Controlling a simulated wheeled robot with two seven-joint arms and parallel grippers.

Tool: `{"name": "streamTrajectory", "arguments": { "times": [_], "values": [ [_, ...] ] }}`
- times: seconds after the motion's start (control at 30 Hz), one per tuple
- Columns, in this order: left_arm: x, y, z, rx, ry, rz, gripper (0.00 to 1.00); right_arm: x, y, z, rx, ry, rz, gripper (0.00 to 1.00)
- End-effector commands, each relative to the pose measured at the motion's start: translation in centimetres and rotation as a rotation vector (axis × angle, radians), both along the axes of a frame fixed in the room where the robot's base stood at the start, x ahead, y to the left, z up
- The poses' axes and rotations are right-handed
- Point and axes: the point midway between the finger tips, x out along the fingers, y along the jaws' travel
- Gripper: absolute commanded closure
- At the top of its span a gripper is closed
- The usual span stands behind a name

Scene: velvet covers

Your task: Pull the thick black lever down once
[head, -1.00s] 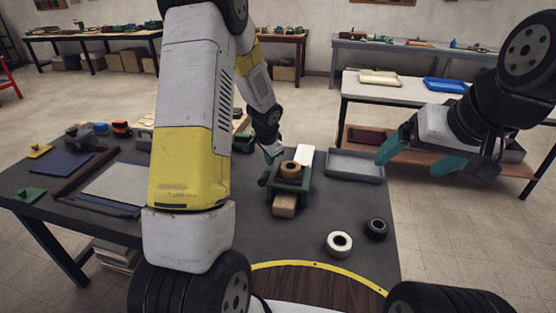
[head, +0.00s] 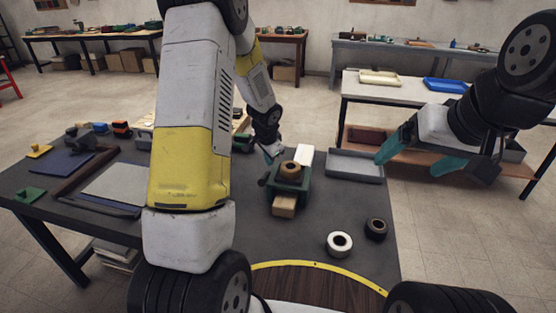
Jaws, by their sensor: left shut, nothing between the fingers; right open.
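A green device (head: 291,187) stands on the dark table, with a tan roll (head: 291,170) on top and a wooden block (head: 284,206) sticking out of its front. I cannot make out a thick black lever clearly; a small dark part is at the device's left side, close to my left gripper. My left gripper (head: 270,156) is shut and empty, at the upper left of the device; whether it touches the device I cannot tell.
A grey tray (head: 355,168) lies right of the device. A white roll (head: 339,243) and a black roll (head: 376,228) lie in front of it. A white block (head: 305,155) is behind it. Pads and tools lie on the left of the table, partly behind my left arm.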

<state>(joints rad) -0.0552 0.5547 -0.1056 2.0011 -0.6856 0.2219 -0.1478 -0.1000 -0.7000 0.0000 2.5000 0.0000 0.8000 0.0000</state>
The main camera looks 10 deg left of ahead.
Motion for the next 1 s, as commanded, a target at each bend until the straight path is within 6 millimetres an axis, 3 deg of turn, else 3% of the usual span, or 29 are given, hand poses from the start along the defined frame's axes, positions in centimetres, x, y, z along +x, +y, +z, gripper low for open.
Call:
{"name": "streamTrajectory", "arguments": {
  "times": [1.0],
  "values": [
    [-0.9, 0.1, -1.7, 0.003, 0.012, 0.002, 1.0, 0.0, 0.0, 0.0, 0.0, 0.0, 0.0, 0.11]
  ]
}}
